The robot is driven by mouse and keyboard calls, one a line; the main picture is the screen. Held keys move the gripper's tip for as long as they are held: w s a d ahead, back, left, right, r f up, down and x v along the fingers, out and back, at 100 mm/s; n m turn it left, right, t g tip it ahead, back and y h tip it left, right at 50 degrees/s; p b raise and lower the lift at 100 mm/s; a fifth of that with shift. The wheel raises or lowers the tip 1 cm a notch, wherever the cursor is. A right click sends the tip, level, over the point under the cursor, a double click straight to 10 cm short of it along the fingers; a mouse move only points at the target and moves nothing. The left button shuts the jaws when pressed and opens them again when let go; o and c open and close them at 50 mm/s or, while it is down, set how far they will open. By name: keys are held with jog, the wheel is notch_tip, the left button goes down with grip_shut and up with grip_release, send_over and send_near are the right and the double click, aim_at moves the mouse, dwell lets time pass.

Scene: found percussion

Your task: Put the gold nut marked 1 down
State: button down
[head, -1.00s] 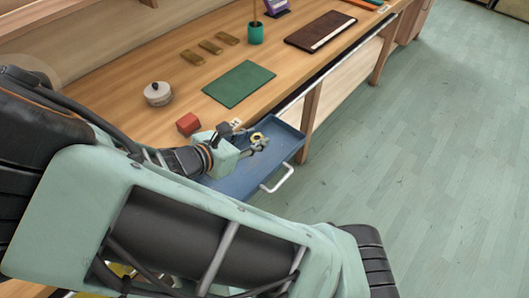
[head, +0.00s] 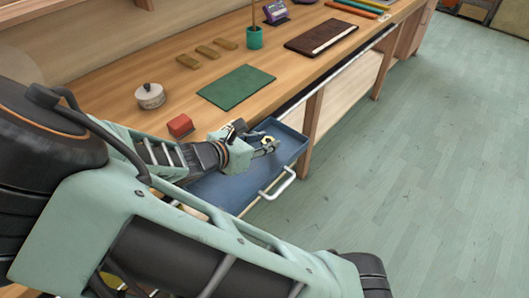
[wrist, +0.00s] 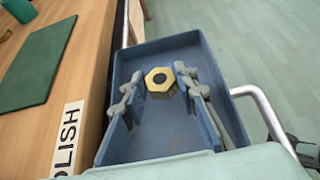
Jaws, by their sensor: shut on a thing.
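The gold nut (head: 268,140) is a hexagonal ring with a dark hole. It also shows in the wrist view (wrist: 150,79), where I can make out no number on it. My gripper (head: 266,146) is shut on the nut, with one grey finger at each side of it. In the wrist view the nut and both fingers are over the inside of the open blue drawer (wrist: 158,137). The drawer also shows in the head view (head: 298,147). I cannot tell whether the nut touches the drawer floor.
The drawer has a pale handle (head: 277,184) and sits at the wooden bench's front edge. A label ending in "OLISH" (wrist: 67,139) lies on the benchtop. Nearby are a red block (head: 180,125), a green mat (head: 236,87) and a lidded pot (head: 150,96). The drawer floor around the nut looks clear.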

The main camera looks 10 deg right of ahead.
jog(key=shift+f+b, duration=1.05)
jog(key=shift+f, duration=0.25)
jog(key=shift+f, duration=0.2)
jog(key=c, duration=1.5)
grip_release()
jog(key=shift+r, duration=0.2)
jog(key=p+v, duration=0.3)
jog(key=v, duration=0.9)
